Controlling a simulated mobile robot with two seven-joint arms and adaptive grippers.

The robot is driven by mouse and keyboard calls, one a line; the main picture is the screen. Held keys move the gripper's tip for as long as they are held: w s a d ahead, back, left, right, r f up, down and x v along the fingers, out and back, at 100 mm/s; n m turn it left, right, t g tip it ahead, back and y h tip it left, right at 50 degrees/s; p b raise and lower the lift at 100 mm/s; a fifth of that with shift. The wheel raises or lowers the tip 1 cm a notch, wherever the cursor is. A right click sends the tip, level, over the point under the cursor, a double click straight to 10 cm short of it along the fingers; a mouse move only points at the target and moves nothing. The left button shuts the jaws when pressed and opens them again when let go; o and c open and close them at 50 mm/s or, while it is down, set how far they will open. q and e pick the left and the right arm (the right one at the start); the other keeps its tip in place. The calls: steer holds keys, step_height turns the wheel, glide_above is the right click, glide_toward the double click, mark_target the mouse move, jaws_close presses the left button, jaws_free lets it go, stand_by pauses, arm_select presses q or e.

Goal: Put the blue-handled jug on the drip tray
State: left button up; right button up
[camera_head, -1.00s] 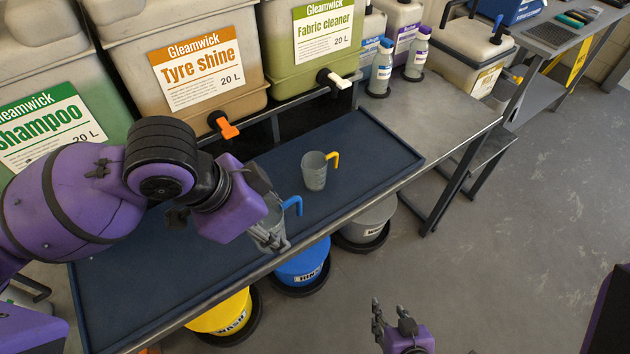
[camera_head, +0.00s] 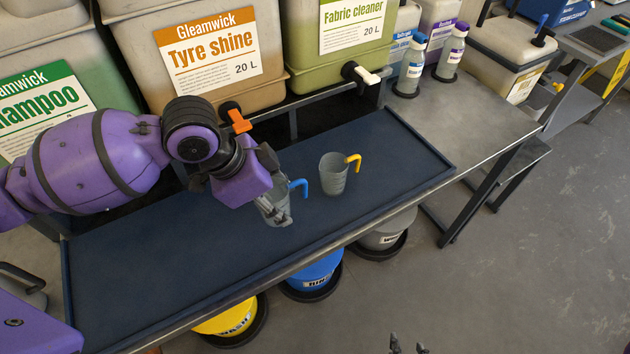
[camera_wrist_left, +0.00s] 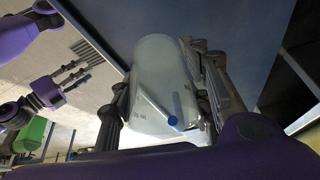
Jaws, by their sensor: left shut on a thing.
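The blue-handled jug (camera_head: 272,209) is grey and translucent, with a blue hooked handle. My left gripper (camera_head: 277,212) is shut on it, and the jug looks roughly upright over the dark blue drip tray (camera_head: 200,262). I cannot tell whether its base touches the tray. In the left wrist view the jug (camera_wrist_left: 160,85) sits between the fingers (camera_wrist_left: 165,98), its blue handle end towards the camera. My right gripper (camera_head: 408,346) shows only its fingertips at the bottom edge; its spread fingers also show in the left wrist view (camera_wrist_left: 73,78).
A yellow-handled jug (camera_head: 333,174) stands on the tray just right of the held jug. Tyre shine (camera_head: 212,52) and fabric cleaner (camera_head: 340,40) containers with taps stand behind. The tray's left part is clear. Yellow (camera_head: 228,318) and blue (camera_head: 314,275) buckets sit below.

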arm_select(q)
steer(key=shift+w+a+f, duration=0.1)
steer(key=shift+w+f, duration=0.2)
steer(key=shift+f, duration=0.15)
steer(key=shift+w+a+f, duration=0.1)
steer(key=shift+w+f, duration=0.1)
steer(key=shift+f, duration=1.55)
steer(key=shift+f, duration=0.1)
steer(key=o, duration=1.2)
